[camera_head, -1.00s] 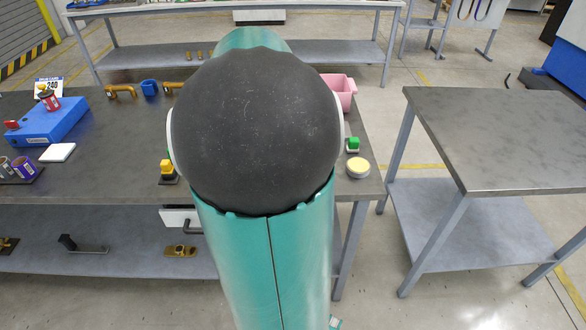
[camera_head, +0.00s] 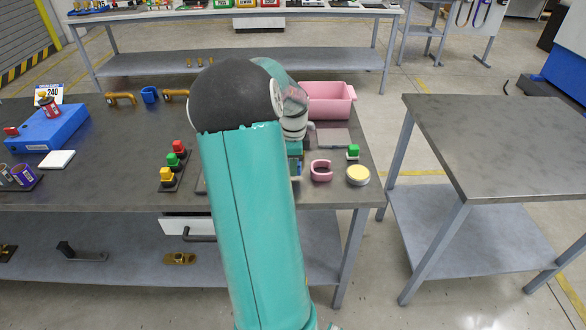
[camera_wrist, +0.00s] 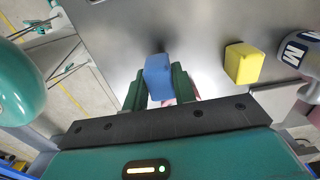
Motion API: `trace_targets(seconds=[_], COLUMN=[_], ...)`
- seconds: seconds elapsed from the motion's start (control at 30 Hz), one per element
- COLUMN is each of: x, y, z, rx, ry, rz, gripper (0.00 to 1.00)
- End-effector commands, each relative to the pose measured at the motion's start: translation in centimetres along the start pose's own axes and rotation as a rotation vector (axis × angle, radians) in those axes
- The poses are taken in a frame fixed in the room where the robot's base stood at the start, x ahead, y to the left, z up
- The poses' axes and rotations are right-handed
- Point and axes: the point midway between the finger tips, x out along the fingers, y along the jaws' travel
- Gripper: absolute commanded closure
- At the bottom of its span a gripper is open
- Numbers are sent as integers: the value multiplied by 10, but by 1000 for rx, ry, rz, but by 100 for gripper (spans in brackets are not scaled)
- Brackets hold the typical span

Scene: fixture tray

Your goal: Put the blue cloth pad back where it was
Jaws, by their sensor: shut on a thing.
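The blue cloth pad (camera_wrist: 158,73) shows in the wrist view as a small blue block. My gripper (camera_wrist: 158,86) is shut on it, with one dark green finger on each side. Grey metal surface lies beyond the pad; I cannot tell whether the pad touches it. In the head view my gripper is mostly hidden behind my arm, over the right part of the workbench (camera_head: 105,185). I cannot make out the pad there.
A yellow block (camera_wrist: 243,63) lies beside the pad. The right table (camera_head: 500,140) is bare.

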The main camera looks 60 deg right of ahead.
Motion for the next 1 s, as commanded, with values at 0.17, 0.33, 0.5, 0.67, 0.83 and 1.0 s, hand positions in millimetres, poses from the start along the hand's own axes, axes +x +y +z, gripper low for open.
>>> trace_targets(seconds=[0.17,0.33,0.5,0.67,0.83,1.0], x=[21,20,24,23,23,18], y=[1,0,1,1,1,0], z=[0,0,1,1,1,1], rx=[-1,-1,-1,-1,-1,-1], ry=[1,1,1,0,0,0], rz=[1,-1,1,0,0,-2], gripper=[98,98,98,52,52,52])
